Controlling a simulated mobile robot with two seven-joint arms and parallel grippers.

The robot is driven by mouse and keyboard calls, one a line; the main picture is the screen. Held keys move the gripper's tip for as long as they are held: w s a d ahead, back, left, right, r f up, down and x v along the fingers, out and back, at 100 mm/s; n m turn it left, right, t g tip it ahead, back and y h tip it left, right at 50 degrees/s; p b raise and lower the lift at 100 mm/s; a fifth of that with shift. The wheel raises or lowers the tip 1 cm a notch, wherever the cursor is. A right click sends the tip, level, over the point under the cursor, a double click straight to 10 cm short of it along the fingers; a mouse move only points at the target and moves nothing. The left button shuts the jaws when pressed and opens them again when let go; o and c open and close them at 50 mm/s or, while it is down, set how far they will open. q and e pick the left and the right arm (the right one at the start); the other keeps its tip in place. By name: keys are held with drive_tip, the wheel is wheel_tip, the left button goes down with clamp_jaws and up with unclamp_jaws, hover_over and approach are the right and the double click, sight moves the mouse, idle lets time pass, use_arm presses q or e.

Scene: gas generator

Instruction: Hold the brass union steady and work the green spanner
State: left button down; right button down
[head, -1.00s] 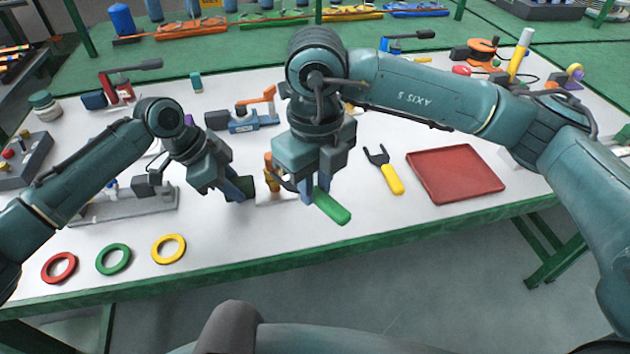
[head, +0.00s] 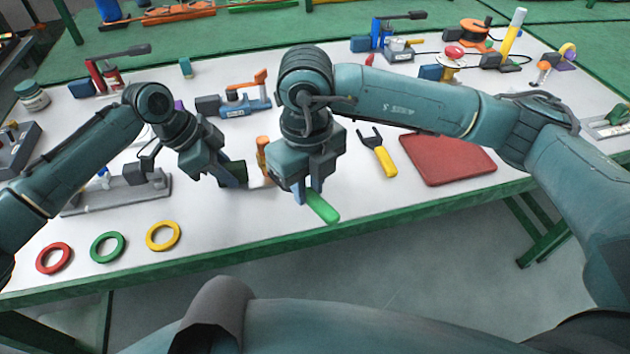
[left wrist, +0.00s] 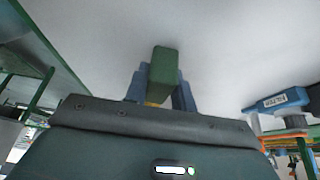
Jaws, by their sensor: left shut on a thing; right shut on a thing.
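The green spanner (head: 322,206) shows only its bright green handle, jutting out towards the table's front edge. My right gripper (head: 307,190) points down and is shut on the spanner, hiding its head. My left gripper (head: 235,176) is to the left of it, shut on a dark green block (head: 238,171). In the left wrist view the dark green block (left wrist: 163,72) sits between the blue fingers of my left gripper (left wrist: 160,88), with a small yellow brass-like bit at its base. I cannot make out the brass union for sure; the grippers hide that spot.
An orange upright piece (head: 263,153) stands between the grippers. A yellow-handled fork tool (head: 385,160) and a red tray (head: 447,160) lie to the right. Red (head: 54,258), green (head: 108,247) and yellow (head: 163,236) rings lie at front left. The front table edge (head: 270,247) is close.

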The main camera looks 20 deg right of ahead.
drive_tip(key=shift+w+a+f, duration=0.2)
drive_tip(key=shift+w+f, duration=0.05)
drive_tip(key=shift+w, duration=0.1)
drive_tip(key=shift+w+a, duration=0.3)
drive_tip(key=shift+w, duration=0.45)
drive_tip(key=shift+w+a, duration=0.35)
drive_tip(key=shift+w, duration=0.35)
drive_tip(key=shift+w+a, duration=0.3)
drive_tip(key=shift+w, duration=0.45)
drive_tip(key=shift+n, duration=0.4)
drive_tip(key=shift+s+d, duration=0.4)
drive_tip(key=shift+s, duration=0.45)
drive_tip(key=shift+s+d, duration=0.35)
drive_tip(key=shift+s, duration=0.5)
drive_tip(key=shift+s+d, duration=0.4)
drive_tip(key=shift+s, duration=0.45)
drive_tip(key=shift+r, duration=2.55)
